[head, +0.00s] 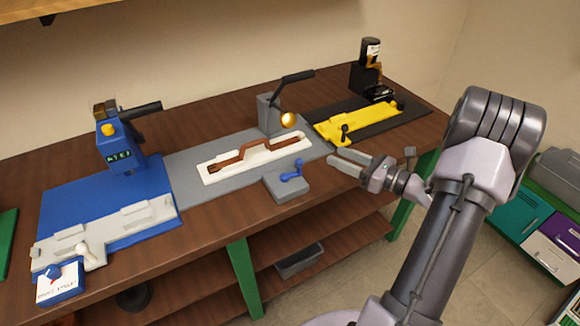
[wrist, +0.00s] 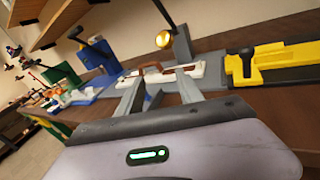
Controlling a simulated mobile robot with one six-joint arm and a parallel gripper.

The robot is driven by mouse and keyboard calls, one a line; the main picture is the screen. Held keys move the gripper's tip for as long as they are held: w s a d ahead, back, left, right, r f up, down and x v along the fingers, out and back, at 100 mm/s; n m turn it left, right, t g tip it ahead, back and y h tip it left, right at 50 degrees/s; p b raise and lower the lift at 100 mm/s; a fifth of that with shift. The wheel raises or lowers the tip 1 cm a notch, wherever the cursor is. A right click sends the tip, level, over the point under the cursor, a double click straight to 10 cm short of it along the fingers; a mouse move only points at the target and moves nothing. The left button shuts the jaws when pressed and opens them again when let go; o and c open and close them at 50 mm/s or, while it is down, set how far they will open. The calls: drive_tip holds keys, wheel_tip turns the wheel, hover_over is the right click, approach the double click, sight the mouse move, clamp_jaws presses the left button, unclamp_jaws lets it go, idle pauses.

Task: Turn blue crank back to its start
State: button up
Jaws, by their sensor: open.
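The blue crank (head: 292,172) sits on a small grey block (head: 286,186) at the front edge of the grey station, with its arm pointing up and to the right in the head view. In the wrist view the blue crank (wrist: 152,98) shows between the two fingers, partly hidden. My gripper (head: 336,158) is open and empty, just right of the crank and apart from it. Its fingers point left towards the crank. The gripper also shows in the wrist view (wrist: 158,82).
A white fixture (head: 215,173) with a brown saddle-shaped part (head: 247,148) lies behind the crank. A blue station (head: 100,205) is at left, a yellow fixture (head: 365,120) at right.

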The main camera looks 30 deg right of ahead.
drive_tip(key=s+a+f+n+y, duration=0.2)
drive_tip(key=s+f+n+y, duration=0.1)
drive_tip(key=s, duration=0.3)
drive_tip(key=shift+g, duration=0.4)
drive_tip(key=b+x, duration=0.1)
drive_tip(key=x, duration=0.4)
drive_tip(key=b+x, duration=0.2)
drive_tip(key=x, duration=0.4)
drive_tip(key=b+x, duration=0.1)
drive_tip(key=x, duration=0.5)
drive_tip(key=shift+w+d+r+b, duration=0.2)
drive_tip(key=shift+w+b, duration=0.1)
drive_tip(key=shift+w, duration=0.15)
drive_tip(key=shift+c, duration=0.2)
clamp_jaws()
